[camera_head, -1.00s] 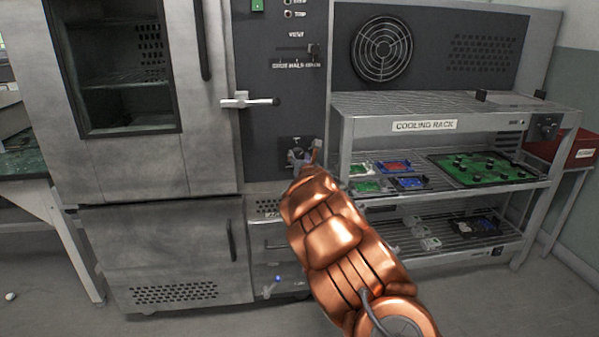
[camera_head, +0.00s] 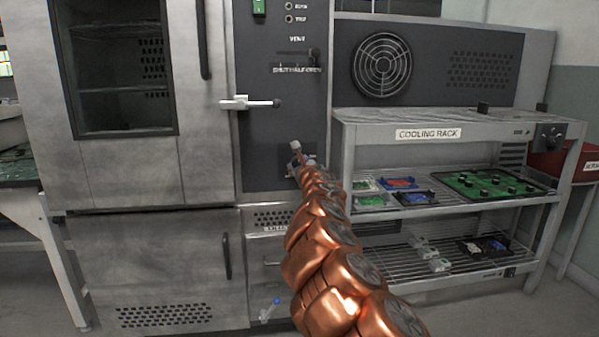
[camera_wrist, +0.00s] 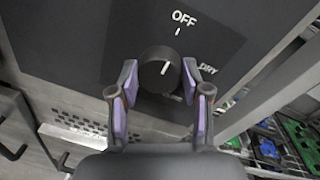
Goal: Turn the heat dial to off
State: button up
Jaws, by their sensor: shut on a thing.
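The heat dial (camera_wrist: 155,78) is a round black knob with a white pointer line on a dark panel (camera_wrist: 225,40). In the wrist view its line points up and slightly right, roughly toward the tick under the OFF label (camera_wrist: 183,18). A DRY label (camera_wrist: 208,69) is to its right. My gripper (camera_wrist: 160,82) has a purple-padded finger on each side of the dial and is shut on it. In the head view my gripper (camera_head: 297,157) is at the lower part of the oven's control panel (camera_head: 270,140), and hides most of the dial.
A door handle (camera_head: 250,103) sticks out above left of my gripper. The cooling rack (camera_head: 345,150), holding circuit boards, stands close on the right. A lower cabinet door (camera_head: 150,260) is at left. Open floor shows at bottom left.

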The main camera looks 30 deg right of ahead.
jog(key=shift+r+n, duration=0.1)
jog(key=shift+n, duration=0.2)
jog(key=o, duration=1.2)
jog(key=shift+c, duration=0.2)
jog(key=shift+s, duration=0.1)
jog(key=shift+v, duration=0.8)
jog(key=v, duration=0.2)
jog(key=shift+s+a, duration=0.15)
jog(key=shift+s, duration=0.15)
send_near(298, 164)
jog(key=shift+d+v, duration=0.1)
jog(key=shift+v, duration=0.65)
jog(key=shift+d+v, duration=0.15)
jog(key=shift+v, duration=0.6)
jog(key=shift+r, duration=0.15)
